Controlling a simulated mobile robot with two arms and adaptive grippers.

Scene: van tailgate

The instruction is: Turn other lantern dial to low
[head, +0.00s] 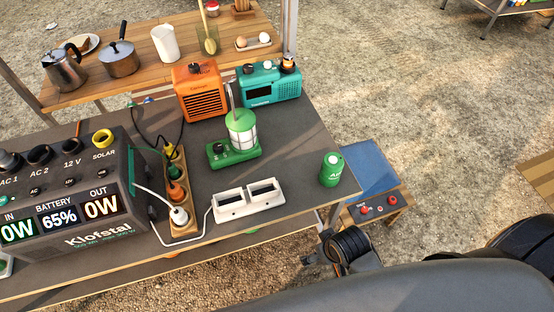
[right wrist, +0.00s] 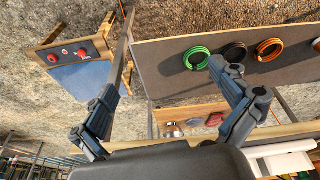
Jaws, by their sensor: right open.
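A lantern with a green cap, clear caged globe and green base (head: 240,130) stands on the grey table in the head view. A dark round dial (head: 218,148) is on the front left of its base; its setting is too small to read. I cannot make out a second lantern for certain. My right gripper (right wrist: 165,90) is open and empty in the right wrist view, with its fingers spread wide. The lantern is not seen there. In the head view my right arm's dark end is beyond the table's front right edge, apart from the lantern. My left gripper is not in view.
A power station (head: 70,190), a power strip (head: 179,190), a white double-slot unit (head: 248,200) and a green can (head: 331,170) are on the table. An orange heater (head: 200,92) and teal radio (head: 268,86) stand behind the lantern. A blue-topped stool (head: 370,170) stands right.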

